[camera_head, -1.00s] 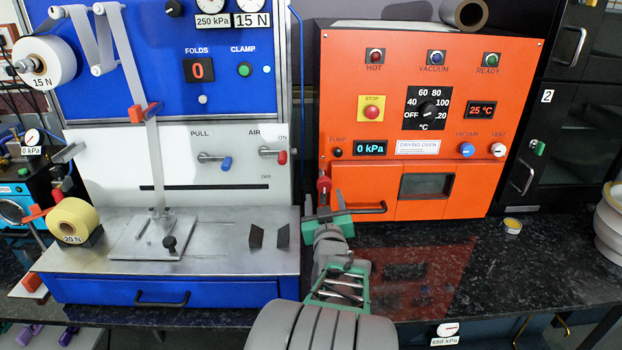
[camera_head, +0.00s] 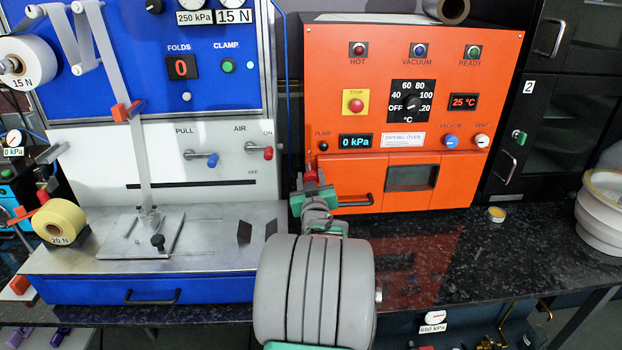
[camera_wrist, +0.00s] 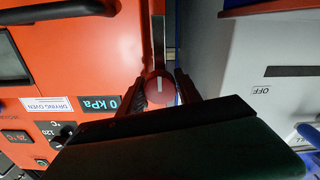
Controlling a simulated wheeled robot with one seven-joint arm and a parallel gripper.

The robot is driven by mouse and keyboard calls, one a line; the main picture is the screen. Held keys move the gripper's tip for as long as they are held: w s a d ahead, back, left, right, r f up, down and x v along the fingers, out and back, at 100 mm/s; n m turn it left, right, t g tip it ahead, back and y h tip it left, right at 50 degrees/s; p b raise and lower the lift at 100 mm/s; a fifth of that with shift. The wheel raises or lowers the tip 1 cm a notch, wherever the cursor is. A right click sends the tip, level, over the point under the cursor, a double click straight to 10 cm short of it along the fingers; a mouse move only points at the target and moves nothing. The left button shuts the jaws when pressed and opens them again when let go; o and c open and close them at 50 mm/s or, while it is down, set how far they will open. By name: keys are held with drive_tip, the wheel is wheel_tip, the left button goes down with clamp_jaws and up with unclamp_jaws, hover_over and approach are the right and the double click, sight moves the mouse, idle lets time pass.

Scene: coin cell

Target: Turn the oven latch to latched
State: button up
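The drying oven (camera_head: 470,190) is the orange box at centre right of the head view. Its latch is a red knob (camera_head: 310,172) at the left edge of the oven front. In the wrist view the red latch knob (camera_wrist: 159,91) carries a white mark line and lies between the two dark fingers of my gripper (camera_wrist: 160,92). A thin gap shows beside the knob on its right, so the fingers look open around it. In the head view my gripper (camera_head: 311,190) is at the latch, and its fingertips are partly hidden.
The oven door handle (camera_head: 345,202) is just right of my gripper. The blue test machine (camera_head: 150,290) stands close on the left, with a red-tipped AIR lever (camera_head: 267,153). The bench before the oven is clear.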

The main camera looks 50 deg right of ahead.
clamp_jaws()
